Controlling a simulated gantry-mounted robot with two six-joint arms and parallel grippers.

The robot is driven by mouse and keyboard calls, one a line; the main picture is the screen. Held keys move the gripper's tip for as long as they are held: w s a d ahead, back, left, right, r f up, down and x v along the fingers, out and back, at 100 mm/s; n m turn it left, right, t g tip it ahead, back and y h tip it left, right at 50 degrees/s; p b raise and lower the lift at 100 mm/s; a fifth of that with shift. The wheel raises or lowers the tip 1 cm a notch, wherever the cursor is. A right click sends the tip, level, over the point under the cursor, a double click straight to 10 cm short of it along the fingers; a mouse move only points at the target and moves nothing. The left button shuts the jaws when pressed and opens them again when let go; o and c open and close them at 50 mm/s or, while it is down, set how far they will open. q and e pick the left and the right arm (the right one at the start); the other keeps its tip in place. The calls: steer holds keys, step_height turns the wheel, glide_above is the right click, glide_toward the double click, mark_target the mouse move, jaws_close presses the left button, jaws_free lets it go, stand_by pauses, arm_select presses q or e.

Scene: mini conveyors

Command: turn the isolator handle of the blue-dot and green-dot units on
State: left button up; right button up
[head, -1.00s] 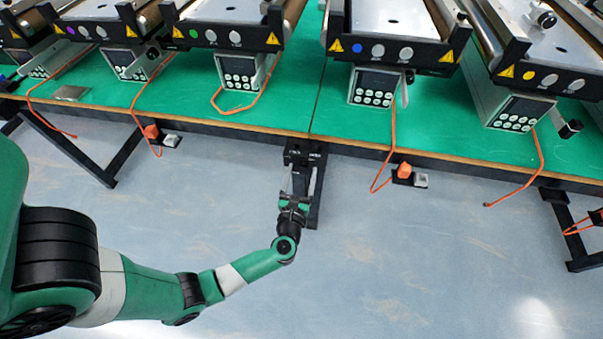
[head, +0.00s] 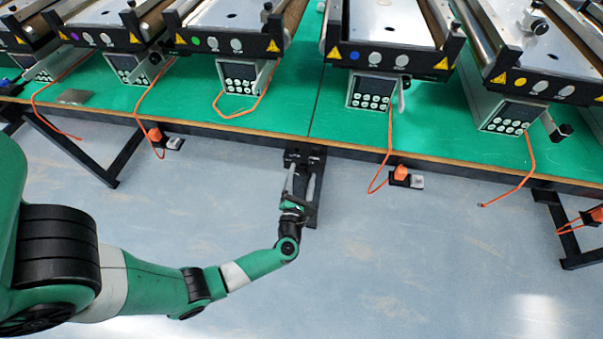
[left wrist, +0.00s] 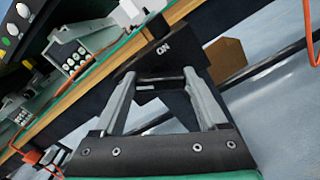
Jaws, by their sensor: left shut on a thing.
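The green-dot unit (head: 230,43) and the blue-dot unit (head: 385,58) stand side by side on the green bench, each with a keypad box below its front. I cannot tell which unit this handle serves. My right gripper is not in view.
The bench edge (head: 232,135) runs just above my gripper. Orange cables hang down to plugs, with an orange plug (head: 401,173) to the right and another (head: 154,135) to the left. The floor (head: 420,250) in front is clear.

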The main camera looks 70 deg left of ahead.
arm_select(q)
steer(key=m+p, duration=0.2)
steer(key=m, duration=0.4)
steer(key=shift+w, duration=0.1)
steer(key=m+p, duration=0.2)
steer(key=m, duration=0.3)
steer(key=shift+f+m, duration=0.15)
steer(key=shift+m, duration=0.25)
steer(key=o, duration=1.3)
steer(key=shift+d, duration=0.15)
